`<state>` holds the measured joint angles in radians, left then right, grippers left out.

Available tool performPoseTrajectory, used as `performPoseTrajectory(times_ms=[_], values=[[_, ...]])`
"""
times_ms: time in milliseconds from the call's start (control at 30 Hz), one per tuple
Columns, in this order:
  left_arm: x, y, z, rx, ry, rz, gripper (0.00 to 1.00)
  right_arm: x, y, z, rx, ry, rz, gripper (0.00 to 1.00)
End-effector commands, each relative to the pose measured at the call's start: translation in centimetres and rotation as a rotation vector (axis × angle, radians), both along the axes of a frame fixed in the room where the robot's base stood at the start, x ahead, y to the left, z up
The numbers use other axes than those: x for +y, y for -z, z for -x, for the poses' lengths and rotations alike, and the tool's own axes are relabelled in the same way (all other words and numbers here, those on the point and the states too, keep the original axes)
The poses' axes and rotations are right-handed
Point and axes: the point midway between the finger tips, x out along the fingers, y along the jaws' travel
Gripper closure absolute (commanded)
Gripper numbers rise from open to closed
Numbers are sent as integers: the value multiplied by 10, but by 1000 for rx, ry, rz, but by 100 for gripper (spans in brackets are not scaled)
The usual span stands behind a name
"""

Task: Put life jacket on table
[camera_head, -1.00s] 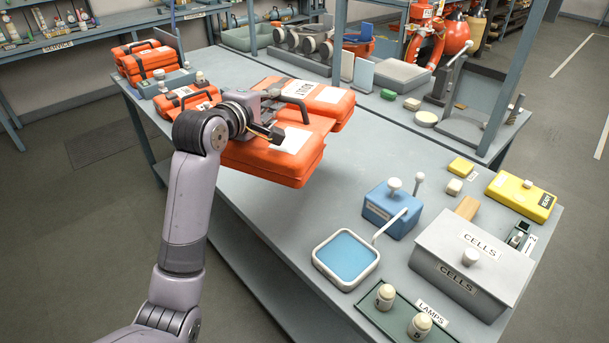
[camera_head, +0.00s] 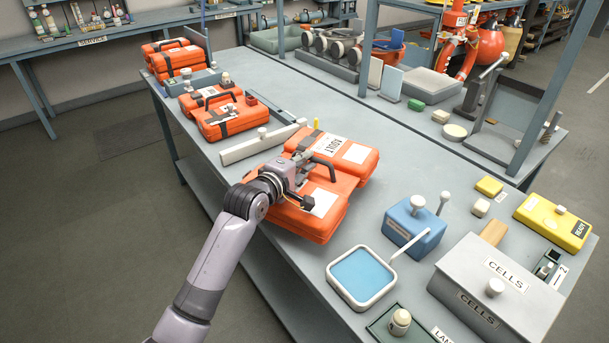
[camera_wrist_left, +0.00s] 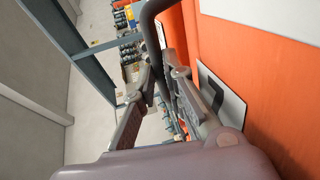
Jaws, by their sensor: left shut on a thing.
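An orange life jacket (camera_head: 352,160) with a white label and a dark carrying handle is at the left front edge of the grey table (camera_head: 250,105). My left gripper (camera_head: 298,178) is shut on it near the handle. In the left wrist view the jacket's orange side (camera_wrist_left: 285,90) fills the right, and the left gripper's fingers (camera_wrist_left: 160,95) are beside the dark handle. I cannot tell from these views whether the jacket touches the tabletop. My right gripper is not in view.
Other orange cases (camera_head: 222,115) stand on the table's far left. A grey bar (camera_head: 262,143) lies behind the jacket. A blue-filled tray (camera_head: 362,275), blue box (camera_head: 414,224) and grey CELLS box (camera_head: 495,290) stand in front and right.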

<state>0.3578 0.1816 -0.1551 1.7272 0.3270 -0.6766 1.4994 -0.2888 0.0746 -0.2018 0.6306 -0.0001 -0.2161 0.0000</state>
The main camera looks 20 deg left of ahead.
Motion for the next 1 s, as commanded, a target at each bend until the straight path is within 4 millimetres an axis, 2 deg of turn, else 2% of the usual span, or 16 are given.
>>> performPoseTrajectory(times_ms=[67,333,467,700,733,1000], values=[[0,2,0,-6,0,1,100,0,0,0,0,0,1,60],[0,38,0,-6,0,1,100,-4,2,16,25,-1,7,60],[0,42,0,-7,0,3,100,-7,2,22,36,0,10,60],[0,43,0,-6,0,2,100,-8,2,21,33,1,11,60],[0,46,0,0,0,1,88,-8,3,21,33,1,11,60],[0,45,0,0,0,0,70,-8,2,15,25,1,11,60]])
